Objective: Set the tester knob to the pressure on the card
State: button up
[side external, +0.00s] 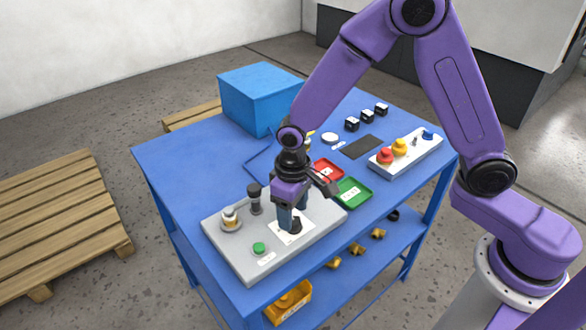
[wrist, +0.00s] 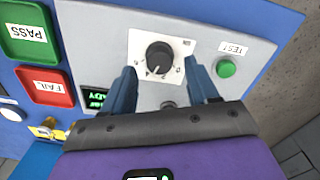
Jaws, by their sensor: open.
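The tester knob (wrist: 159,57) is black and round, on a white dial plate (wrist: 138,42) of the grey tester panel (wrist: 92,28). A light pointer mark shows near its lower edge in the wrist view; the dial numbers are too small to read. My gripper (wrist: 163,78) is open, pointing down, with one finger on each side of the knob and visible gaps between. In the side view my gripper (side external: 293,217) is low over the panel and the knob (side external: 295,227) shows just by the fingertips. I cannot pick out a readable pressure card.
A green TEST button (wrist: 226,68) sits right of the dial, and a small display (wrist: 96,100) left. Green PASS (wrist: 22,40) and red FAIL (wrist: 43,87) trays lie beside the panel. A blue box (side external: 258,98) and a button box (side external: 425,148) stand farther back.

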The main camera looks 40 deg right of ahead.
notch_tip(320, 180, up, 15)
dwell(0.4)
jog(key=s+d+f+n, duration=0.1)
jog(key=s+d+n, duration=0.3)
jog(key=s+d, duration=0.3)
jog(key=s+d+n, duration=0.4)
jog(key=s+d, duration=0.3)
jog(key=s, duration=0.9)
jog(key=shift+d+f, duration=0.4)
dwell(0.8)
